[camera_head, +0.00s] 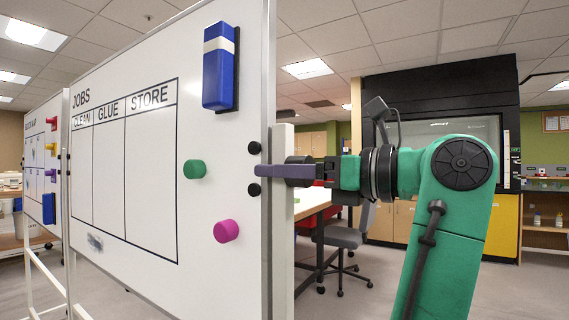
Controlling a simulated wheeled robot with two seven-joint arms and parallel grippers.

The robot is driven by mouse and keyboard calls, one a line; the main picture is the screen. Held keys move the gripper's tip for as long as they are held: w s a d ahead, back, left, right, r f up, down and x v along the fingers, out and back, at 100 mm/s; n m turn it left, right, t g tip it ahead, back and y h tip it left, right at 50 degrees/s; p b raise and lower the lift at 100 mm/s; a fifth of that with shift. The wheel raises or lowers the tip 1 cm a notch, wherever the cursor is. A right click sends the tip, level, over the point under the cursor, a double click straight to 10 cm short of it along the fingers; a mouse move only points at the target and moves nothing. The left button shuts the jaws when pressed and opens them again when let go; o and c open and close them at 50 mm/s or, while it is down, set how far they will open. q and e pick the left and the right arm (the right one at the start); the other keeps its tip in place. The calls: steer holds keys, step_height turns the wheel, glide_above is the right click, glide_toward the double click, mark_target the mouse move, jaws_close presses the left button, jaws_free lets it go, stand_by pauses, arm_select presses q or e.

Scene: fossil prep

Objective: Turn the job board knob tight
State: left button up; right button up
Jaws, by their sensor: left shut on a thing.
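The white job board (225,120), headed JOBS with CLEAN, GLUE and STORE columns, stands close on the left, seen at a slant. A purple-grey bar runs from the knob to the board's edge. My left gripper (322,171), on a green arm entering from the lower right, is shut on the knob from the right. The fingertips are small and partly hidden against it. My right gripper is not in view.
Green (195,169), pink (226,231) and small black magnets and a blue eraser (217,68) are on the board face. A second board (42,160) stands far left. Behind are a table, a grey chair (345,236) and a black hood. Floor at lower right is clear.

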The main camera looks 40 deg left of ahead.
arm_select(q)
steer(key=shift+m+p, duration=0.6)
steer(key=shift+m, duration=1)
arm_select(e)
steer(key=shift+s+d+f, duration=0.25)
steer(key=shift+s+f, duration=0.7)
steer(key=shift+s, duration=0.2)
arm_select(q)
steer(key=o, duration=1.4)
steer(key=shift+a, duration=0.1)
steer(key=shift+c, duration=0.2)
